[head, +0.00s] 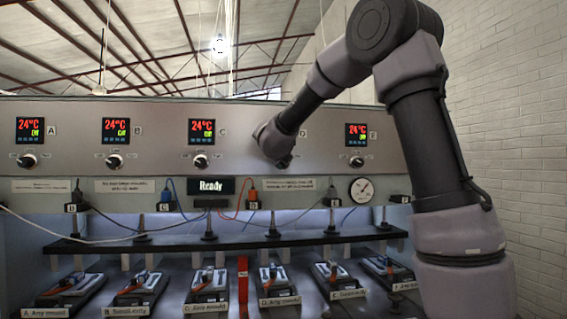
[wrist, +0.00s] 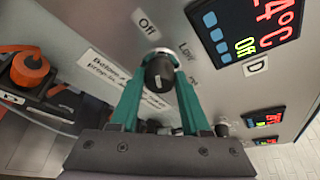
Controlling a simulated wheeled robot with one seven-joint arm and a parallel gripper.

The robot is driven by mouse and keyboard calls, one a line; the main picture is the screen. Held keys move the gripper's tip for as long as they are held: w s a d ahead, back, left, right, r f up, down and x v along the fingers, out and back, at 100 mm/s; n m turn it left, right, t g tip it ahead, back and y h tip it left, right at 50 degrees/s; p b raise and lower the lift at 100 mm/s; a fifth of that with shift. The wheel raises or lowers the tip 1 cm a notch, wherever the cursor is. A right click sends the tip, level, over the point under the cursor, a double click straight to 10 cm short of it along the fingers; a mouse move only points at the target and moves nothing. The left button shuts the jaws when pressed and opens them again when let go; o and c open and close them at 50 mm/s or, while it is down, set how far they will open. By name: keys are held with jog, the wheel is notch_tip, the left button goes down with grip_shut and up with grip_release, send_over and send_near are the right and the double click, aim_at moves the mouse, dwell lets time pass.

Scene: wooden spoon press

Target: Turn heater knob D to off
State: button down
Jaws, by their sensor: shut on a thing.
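Heater knob D (wrist: 158,76) is a round black knob on the grey panel, with a short pale mark on its face. The labels "Off" (wrist: 148,25) and "Low" (wrist: 186,51) are printed beside it. My gripper (wrist: 158,68) has its two green fingers on either side of the knob and is shut on it. Display D (wrist: 240,30) shows 24°C in red and "Off" in green. In the head view my arm's end covers knob D and its display. I cannot tell exactly which label the knob points at.
Other heater knobs, such as C (head: 201,161) and E (head: 357,162), sit along the panel (head: 250,125). A pressure gauge (head: 362,190) is at right. Labelled moulds stand under the dark press bar (head: 150,244).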

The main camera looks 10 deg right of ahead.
jog(key=shift+c, duration=1.9)
grip_release()
jog(key=shift+s, duration=0.1)
jog(key=v, duration=1)
jog(key=shift+s, duration=0.35)
jog(key=shift+a+r, duration=0.15)
